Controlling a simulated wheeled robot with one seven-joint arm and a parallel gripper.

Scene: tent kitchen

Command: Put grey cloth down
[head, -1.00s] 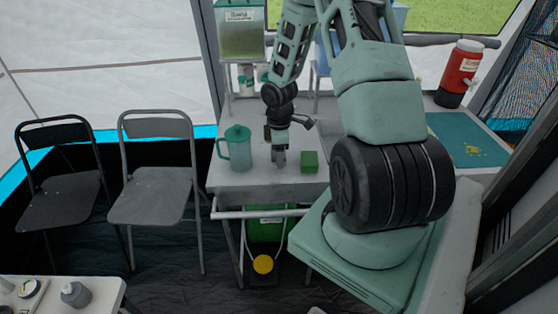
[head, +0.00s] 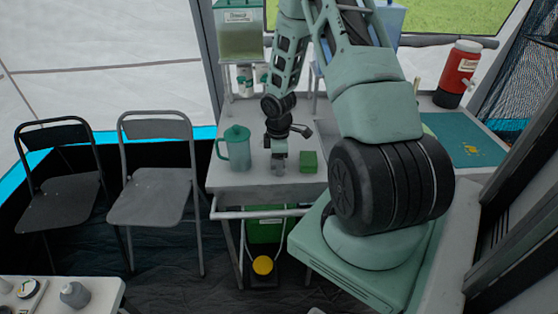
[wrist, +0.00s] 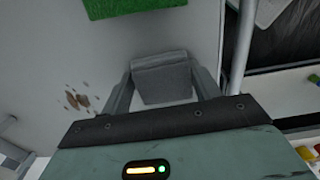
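The grey cloth (wrist: 163,80) shows in the wrist view as a small folded block between the two fingers of my gripper (wrist: 163,85), with a finger against each side. In the head view my gripper (head: 279,158) points down over the near part of the white table (head: 240,183), between the green pitcher and the green sponge. The cloth (head: 278,169) shows there only as a small grey patch at the fingertips. I cannot tell whether its underside touches the tabletop.
The green pitcher (head: 237,150) stands close on the left, the green sponge (head: 309,161) close on the right. Brown stains (wrist: 75,100) mark the tabletop. The table's front edge is near. A drink dispenser (head: 240,35) stands behind. Two folding chairs (head: 158,165) are to the left.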

